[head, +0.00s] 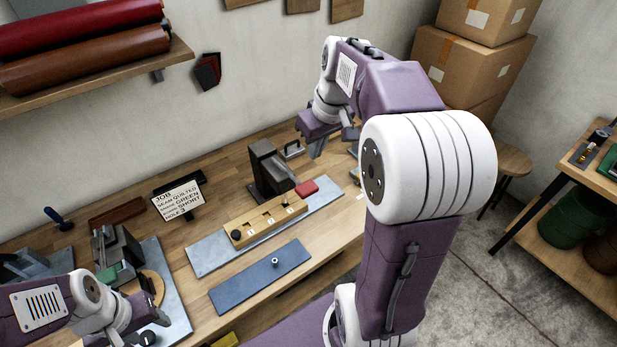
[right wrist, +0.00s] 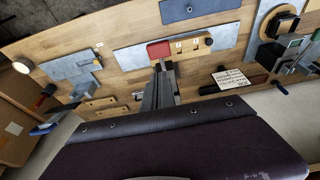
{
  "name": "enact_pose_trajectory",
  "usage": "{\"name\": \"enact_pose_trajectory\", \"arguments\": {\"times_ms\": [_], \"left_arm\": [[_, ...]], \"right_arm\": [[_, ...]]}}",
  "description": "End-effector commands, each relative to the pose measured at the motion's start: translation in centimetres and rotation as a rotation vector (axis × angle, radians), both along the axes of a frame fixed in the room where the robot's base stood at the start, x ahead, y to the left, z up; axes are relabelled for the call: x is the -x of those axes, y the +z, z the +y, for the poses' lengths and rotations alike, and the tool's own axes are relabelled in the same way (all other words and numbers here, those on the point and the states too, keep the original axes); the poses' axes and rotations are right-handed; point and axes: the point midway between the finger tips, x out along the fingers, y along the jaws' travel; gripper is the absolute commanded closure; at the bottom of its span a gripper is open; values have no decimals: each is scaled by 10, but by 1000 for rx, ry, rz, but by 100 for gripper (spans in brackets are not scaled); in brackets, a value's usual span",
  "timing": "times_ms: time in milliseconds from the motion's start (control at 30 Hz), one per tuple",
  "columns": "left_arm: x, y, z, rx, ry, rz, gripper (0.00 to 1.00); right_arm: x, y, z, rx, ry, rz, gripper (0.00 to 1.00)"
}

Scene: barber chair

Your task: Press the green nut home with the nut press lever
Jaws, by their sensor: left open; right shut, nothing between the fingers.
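The press (head: 268,168) is a dark upright column on the bench with a lever ending in a red handle (head: 306,188). The red handle also shows in the right wrist view (right wrist: 158,50). A wooden block (head: 262,222) with numbered places lies by the press on a grey plate (head: 208,255). I cannot make out a green nut. My right gripper (head: 325,147) is shut and empty, behind the press and to its right, apart from the handle. My left gripper (head: 155,325) is open at the lower left, beside another bench device.
A blue mat (head: 240,285) with a small silver piece lies in front of the plate. A job card (head: 177,200) stands left of the press. A grey device with a green part (head: 105,278) stands at the left.

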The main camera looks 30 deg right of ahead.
Motion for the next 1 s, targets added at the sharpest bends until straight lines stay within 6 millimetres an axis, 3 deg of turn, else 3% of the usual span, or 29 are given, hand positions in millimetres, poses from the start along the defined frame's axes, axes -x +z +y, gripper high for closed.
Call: {"name": "enact_pose_trajectory", "arguments": {"times_ms": [267,700,1000], "left_arm": [[0,1,0,0,0,0,48],[0,12,0,0,0,0,48],[0,17,0,0,0,0,48]], "right_arm": [[-4,-14,1,-2,1,3,100],[-28,-103,3,-2,1,7,100],[-28,-135,3,0,1,1,100]]}}
